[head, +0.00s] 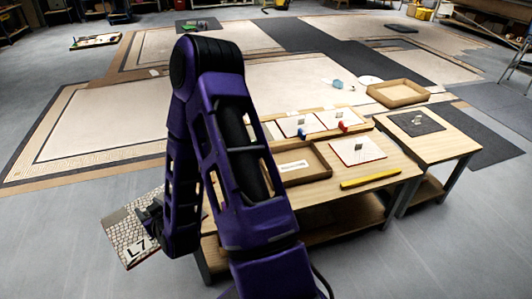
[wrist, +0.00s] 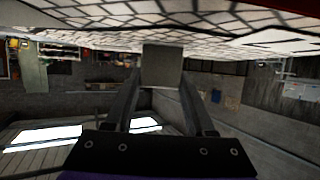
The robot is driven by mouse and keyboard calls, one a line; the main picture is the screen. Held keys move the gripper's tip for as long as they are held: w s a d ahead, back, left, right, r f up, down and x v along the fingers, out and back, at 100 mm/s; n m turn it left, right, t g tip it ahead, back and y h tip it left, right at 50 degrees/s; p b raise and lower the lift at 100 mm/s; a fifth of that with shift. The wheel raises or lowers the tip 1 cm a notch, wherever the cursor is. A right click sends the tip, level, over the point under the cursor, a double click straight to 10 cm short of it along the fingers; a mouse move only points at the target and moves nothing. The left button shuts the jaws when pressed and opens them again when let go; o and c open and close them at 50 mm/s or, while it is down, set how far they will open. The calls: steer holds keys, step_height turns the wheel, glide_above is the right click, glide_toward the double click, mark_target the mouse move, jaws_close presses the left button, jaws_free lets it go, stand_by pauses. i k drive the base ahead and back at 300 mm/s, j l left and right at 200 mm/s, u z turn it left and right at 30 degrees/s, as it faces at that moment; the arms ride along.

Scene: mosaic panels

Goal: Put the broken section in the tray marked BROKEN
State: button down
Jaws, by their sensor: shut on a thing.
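My gripper (head: 152,216) is shut on a mosaic section (head: 122,232) marked L7, held tilted in the air left of the table. In the wrist view the fingers (wrist: 162,80) grip a grey block against the section (wrist: 100,20), whose tiled face fills the top. I cannot see a break in it. An open wooden tray (head: 318,173) with a pale label inside stands on the table; its writing is too small to read. Part of this tray is hidden behind my arm. A second wooden tray (head: 425,97) stands behind the table; I see no readable mark on it.
A white section with a red edge (head: 371,153) lies right of the near tray. Two more white sections (head: 290,130) (head: 335,118) lie behind it. A yellow bar (head: 370,180) lies at the table's front.

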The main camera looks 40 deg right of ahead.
mark_target(294, 166)
steer(key=k+l+z, duration=0.2)
steer(key=l, duration=0.45)
steer(key=l+z, duration=0.2)
steer(key=l, duration=0.4)
steer(key=i+l+z, duration=0.5)
steer(key=i+l, duration=0.1)
steer(key=i, duration=0.05)
